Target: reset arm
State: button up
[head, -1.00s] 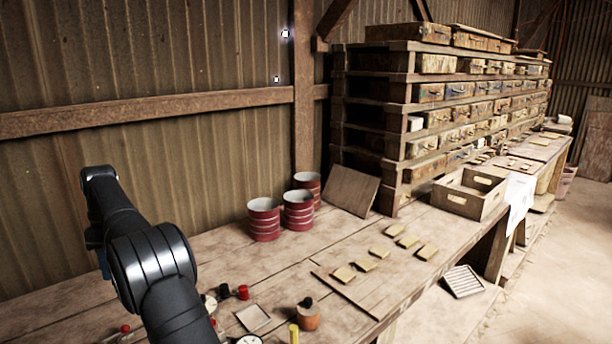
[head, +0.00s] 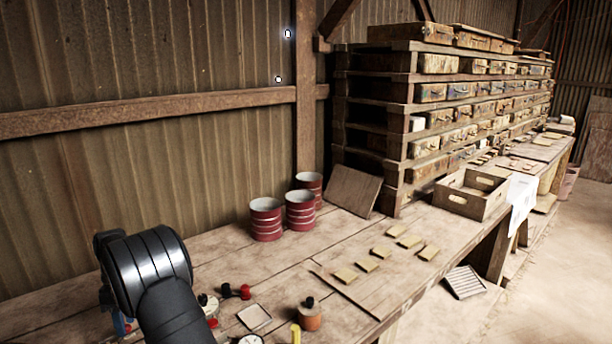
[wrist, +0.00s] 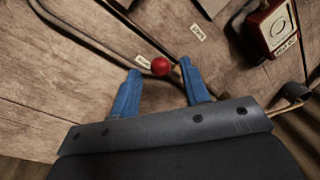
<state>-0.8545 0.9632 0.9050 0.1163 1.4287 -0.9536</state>
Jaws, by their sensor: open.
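In the wrist view my gripper (wrist: 160,76) is open, with its two blue fingers apart over the wooden bench. A round red knob (wrist: 161,66) shows between the fingertips. It seems to sit on a thin dark rod, and I cannot tell whether a finger touches it. Small white labels (wrist: 198,33) lie near it; their text is too small to read. In the head view my own arm covers most of the gripper, and only a bit of blue shows at the lower left.
A red box with a dial (wrist: 270,25) stands at upper right in the wrist view. In the head view, red-and-white tins (head: 266,219), a small orange pot (head: 309,317) and a board with several tiles (head: 367,282) stand on the bench. A wooden crate (head: 470,195) is farther right.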

jog(key=shift+s+d+f+m, duration=0.2)
jog(key=shift+f+m, duration=0.1)
jog(key=shift+f, duration=0.1)
jog(key=shift+s+d+m+y, duration=0.15)
jog(key=shift+s+d+m, duration=0.15)
jog(key=shift+m, duration=0.4)
jog(key=shift+s+d+m+y, duration=0.15)
jog(key=shift+s+m, duration=0.1)
jog(key=shift+m, duration=0.45)
jog(key=shift+o, duration=0.4)
